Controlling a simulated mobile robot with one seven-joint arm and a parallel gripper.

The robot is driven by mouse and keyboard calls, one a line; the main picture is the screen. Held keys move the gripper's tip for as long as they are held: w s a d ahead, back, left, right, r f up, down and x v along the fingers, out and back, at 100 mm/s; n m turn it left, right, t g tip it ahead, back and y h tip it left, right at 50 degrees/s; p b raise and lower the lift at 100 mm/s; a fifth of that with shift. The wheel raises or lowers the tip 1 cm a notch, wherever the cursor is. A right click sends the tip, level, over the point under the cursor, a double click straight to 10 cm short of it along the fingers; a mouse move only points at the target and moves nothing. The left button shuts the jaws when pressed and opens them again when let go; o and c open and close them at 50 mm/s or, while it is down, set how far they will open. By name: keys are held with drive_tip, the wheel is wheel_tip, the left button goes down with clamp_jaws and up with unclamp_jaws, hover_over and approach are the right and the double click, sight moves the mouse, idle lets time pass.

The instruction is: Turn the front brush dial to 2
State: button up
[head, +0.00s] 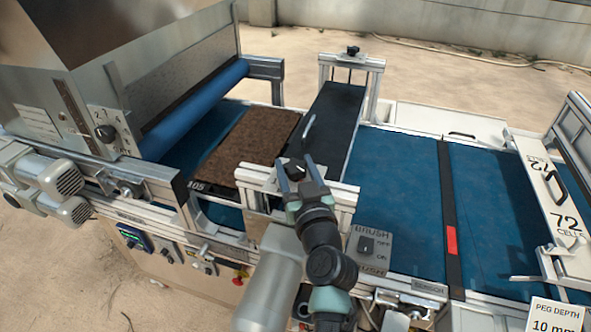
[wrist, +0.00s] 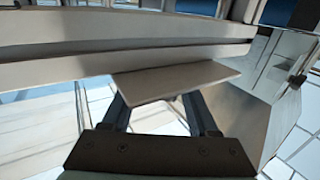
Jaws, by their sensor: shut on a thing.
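The front brush dial (head: 295,168) is a small dark knob on the near end of the brush frame (head: 340,193). My gripper (head: 297,180) reaches it from the near side, with one finger on each side, and is shut on it. In the wrist view my gripper (wrist: 156,103) has its fingertips hidden behind a pale flat plate (wrist: 178,80). The dial's knob and scale cannot be made out there, so I cannot tell its setting. The matching back dial (head: 352,50) sits on the far end of the frame.
A soil-filled tray (head: 255,140) lies on the blue belt (head: 395,215) left of the dark brush cover (head: 335,115). A brush switch panel (head: 368,248) stands right of my arm. The hopper dial (head: 104,133) is at left. A 72-cell plate (head: 545,195) is at right.

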drive_tip(key=shift+d+f+y+b, duration=0.1)
drive_tip(key=shift+f+y+b, duration=0.2)
drive_tip(key=shift+b, duration=0.25)
drive_tip(key=n+y+b, duration=0.1)
drive_tip(key=b, duration=0.4)
drive_tip(key=shift+f+n+g+y, duration=0.15)
drive_tip(key=shift+n+g+y, duration=0.15)
drive_tip(key=shift+g+y, duration=0.1)
drive_tip(key=n+g+y+b, duration=0.1)
drive_tip(key=n+y+b, duration=0.1)
drive_tip(key=b, duration=0.4)
drive_tip(key=shift+g+y, duration=0.3)
drive_tip(key=shift+y, duration=0.3)
drive_tip(key=n+g+y+b, duration=0.2)
drive_tip(key=y+b, duration=0.1)
drive_tip(key=b, duration=0.3)
drive_tip(key=shift+r+n, duration=0.2)
drive_tip(key=shift+n, duration=0.2)
drive_tip(key=shift+n+g+y+b, duration=0.3)
drive_tip(key=shift+g+y+b, duration=0.1)
drive_tip(key=shift+g+b, duration=0.2)
drive_tip(key=shift+r+n+g+y+b, duration=0.2)
drive_tip(key=shift+n+g+y+b, duration=0.1)
drive_tip(key=shift+b, duration=0.1)
drive_tip(key=o, duration=1.4)
drive_tip(key=shift+c, duration=0.2)
